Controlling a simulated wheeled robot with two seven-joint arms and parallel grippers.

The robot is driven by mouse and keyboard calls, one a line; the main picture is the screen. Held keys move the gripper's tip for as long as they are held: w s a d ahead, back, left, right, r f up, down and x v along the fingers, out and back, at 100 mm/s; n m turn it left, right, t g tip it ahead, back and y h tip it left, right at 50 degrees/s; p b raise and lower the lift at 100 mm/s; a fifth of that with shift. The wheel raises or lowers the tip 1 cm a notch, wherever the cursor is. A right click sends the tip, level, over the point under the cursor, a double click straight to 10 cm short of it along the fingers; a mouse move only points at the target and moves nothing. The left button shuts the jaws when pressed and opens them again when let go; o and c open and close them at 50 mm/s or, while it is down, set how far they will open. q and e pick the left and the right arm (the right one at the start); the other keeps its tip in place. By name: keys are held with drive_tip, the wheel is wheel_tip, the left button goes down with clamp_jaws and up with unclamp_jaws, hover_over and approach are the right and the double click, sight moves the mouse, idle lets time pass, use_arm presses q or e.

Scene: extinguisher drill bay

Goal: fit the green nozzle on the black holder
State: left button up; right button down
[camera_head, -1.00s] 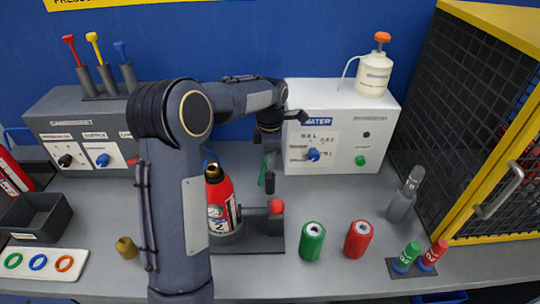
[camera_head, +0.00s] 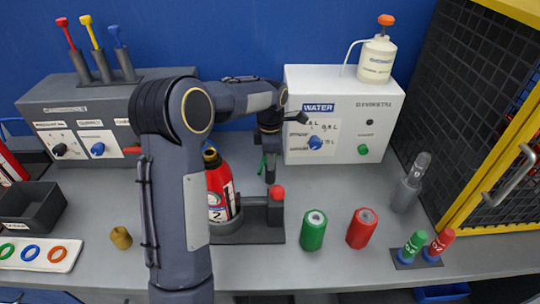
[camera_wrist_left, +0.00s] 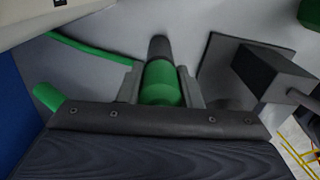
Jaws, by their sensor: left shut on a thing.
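The green nozzle (camera_wrist_left: 162,85) has a dark grey tip and is held between the two fingers of my left gripper (camera_wrist_left: 161,92). In the head view the left gripper (camera_head: 268,160) hangs over the bench in front of the water box, with the nozzle's dark tip (camera_head: 271,177) pointing down. The black holder seems to be the dark stand with a block (camera_head: 262,213) beside the red extinguisher (camera_head: 219,190). The nozzle is behind this block in the head view and apart from it in the wrist view, where the block (camera_wrist_left: 272,72) is to the right. My right gripper is not in view.
A green hose (camera_wrist_left: 90,50) shows left of the nozzle. The water box (camera_head: 345,120) stands behind the gripper. A green canister (camera_head: 314,232) and a red canister (camera_head: 361,229) stand right of the stand. A yellow-framed cage (camera_head: 480,190) bounds the right side.

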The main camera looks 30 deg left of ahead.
use_arm(q)
drive_tip(key=shift+f, duration=0.35)
drive_tip(key=o, duration=1.2)
wheel_tip(320, 180, up, 8)
drive_tip(key=shift+f, duration=0.1)
idle(0.4)
